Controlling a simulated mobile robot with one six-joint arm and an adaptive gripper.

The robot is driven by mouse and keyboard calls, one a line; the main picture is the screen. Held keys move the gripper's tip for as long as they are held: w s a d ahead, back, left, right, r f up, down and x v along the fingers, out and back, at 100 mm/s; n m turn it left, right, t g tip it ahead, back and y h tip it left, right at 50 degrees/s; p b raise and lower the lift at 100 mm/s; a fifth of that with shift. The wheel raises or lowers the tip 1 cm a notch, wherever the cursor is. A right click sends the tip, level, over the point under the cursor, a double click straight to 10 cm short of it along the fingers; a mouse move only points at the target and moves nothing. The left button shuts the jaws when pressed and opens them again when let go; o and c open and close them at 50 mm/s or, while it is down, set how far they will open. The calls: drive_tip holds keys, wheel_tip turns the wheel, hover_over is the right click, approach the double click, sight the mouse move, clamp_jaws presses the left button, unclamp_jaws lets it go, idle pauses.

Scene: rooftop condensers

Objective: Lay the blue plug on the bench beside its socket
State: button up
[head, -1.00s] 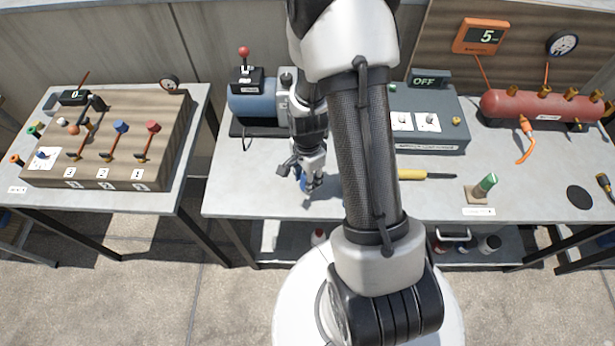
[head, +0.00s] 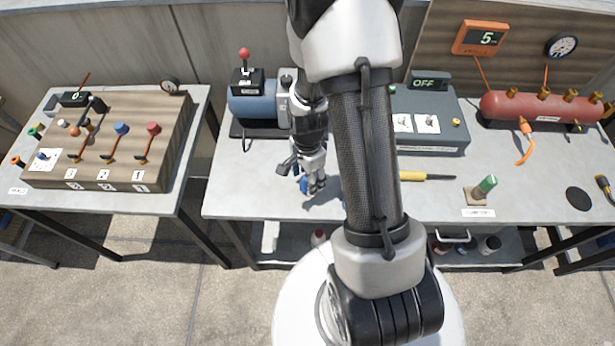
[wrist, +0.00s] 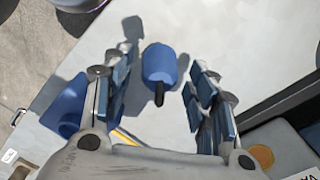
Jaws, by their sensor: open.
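The blue plug (wrist: 160,64), a short blue cylinder with a black tip, lies on the grey bench between my open fingers in the wrist view. A gap shows on both sides of it. My gripper (wrist: 164,82) is open and holds nothing. In the head view my gripper (head: 316,184) is low over the front of the bench, with a bit of blue (head: 303,186) beside the fingers. Another blue piece (wrist: 64,108), perhaps the socket, shows at the left in the wrist view, partly hidden by my left finger. I cannot tell its shape fully.
The bench's front edge (head: 275,217) is close to my gripper. A blue motor (head: 255,105) and a grey control box (head: 435,125) stand behind. A yellow-handled tool (head: 415,176) and a green-topped piece (head: 487,184) lie to the right. Bare bench (head: 240,190) is at the left.

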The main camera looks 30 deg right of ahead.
drive_tip(key=a+r+n+t+p, duration=0.1)
drive_tip(key=a+r+n+p, duration=0.25)
drive_tip(key=r, duration=1.75)
drive_tip(key=s+a+r+n+t, duration=0.1)
drive_tip(key=s+a+r+n, duration=0.2)
drive_tip(key=s+r+n, duration=0.4)
drive_tip(key=s+a+r+n+t, duration=0.2)
drive_tip(key=s+a+r+n, duration=0.2)
drive_tip(key=s+r+n, duration=0.2)
drive_tip(key=shift+s+a+r+n+t, duration=0.2)
drive_tip(key=shift+s+r+n+t, duration=0.15)
drive_tip(key=shift+r+n, duration=0.3)
drive_tip(key=shift+f+b, duration=0.2)
drive_tip(key=shift+b, duration=0.2)
drive_tip(key=shift+c, duration=0.5)
